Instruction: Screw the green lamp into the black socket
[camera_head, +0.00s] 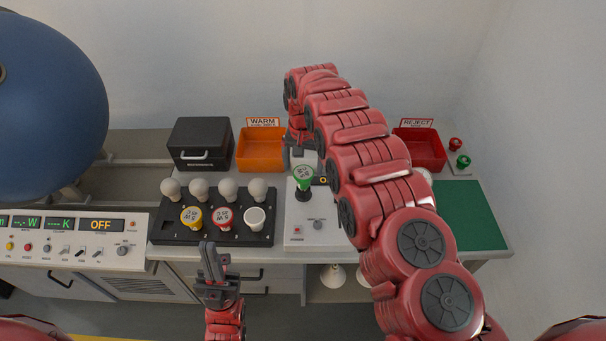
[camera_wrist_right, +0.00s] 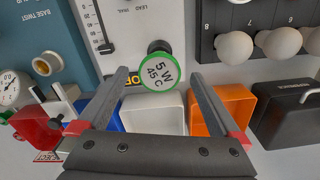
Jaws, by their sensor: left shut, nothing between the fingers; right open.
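The green lamp (camera_head: 303,175), marked "5 W 45 C", stands at the black socket (camera_head: 303,194) on the white control box. How far it is screwed in cannot be told. In the right wrist view the green lamp (camera_wrist_right: 162,73) sits just past my fingertips, with the black socket (camera_wrist_right: 157,46) behind it. My right gripper (camera_wrist_right: 158,76) is open, with one finger on either side of the lamp's face and visible gaps. My left gripper (camera_head: 212,262) is shut and empty, in front of the bulb tray.
The black bulb tray (camera_head: 172,234) holds white bulbs, a yellow lamp (camera_head: 191,217) and a red lamp (camera_head: 222,218). Behind are a black case (camera_head: 200,143), an orange WARM bin (camera_head: 260,150) and a red REJECT bin (camera_head: 421,150). A green mat (camera_head: 475,215) at right is clear.

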